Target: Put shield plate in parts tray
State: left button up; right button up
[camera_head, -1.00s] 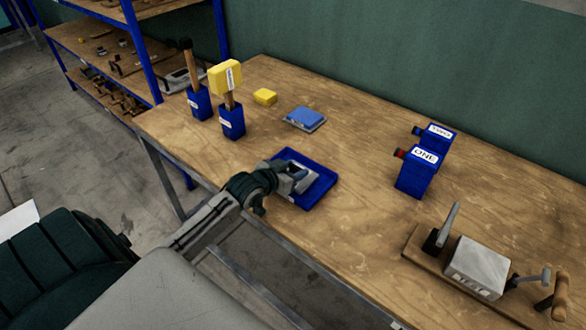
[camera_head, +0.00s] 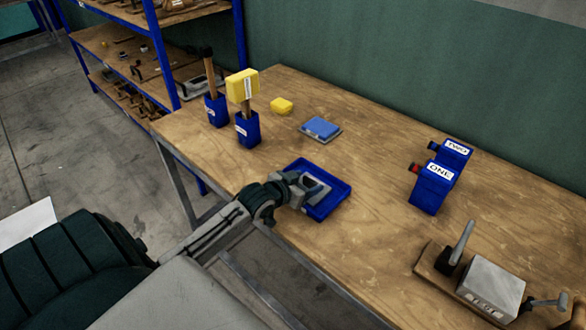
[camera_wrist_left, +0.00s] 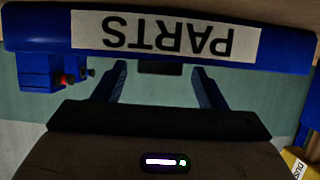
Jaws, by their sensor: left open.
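The blue parts tray (camera_head: 341,197) sits near the table's front edge. A light grey plate, which looks like the shield plate (camera_head: 317,187), lies inside it, partly hidden by my gripper. My left gripper (camera_head: 302,188) is at the tray's left side, by its near edge. It is open, and I see nothing held between its fingers. In the left wrist view the tray's front wall (camera_wrist_left: 285,50) with its upside-down PARTS label fills the top, and both open fingers (camera_wrist_left: 158,88) point at it. My right gripper is not in view.
Blue boxes ONE (camera_head: 431,190) and TWO stand right, beyond clear wood. A clamp fixture (camera_head: 490,285) is front right.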

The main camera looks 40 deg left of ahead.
pick_arm(q)
jog(key=v, duration=1.1)
jog(key=shift+s+p, duration=0.2)
jog(key=shift+p, duration=0.15)
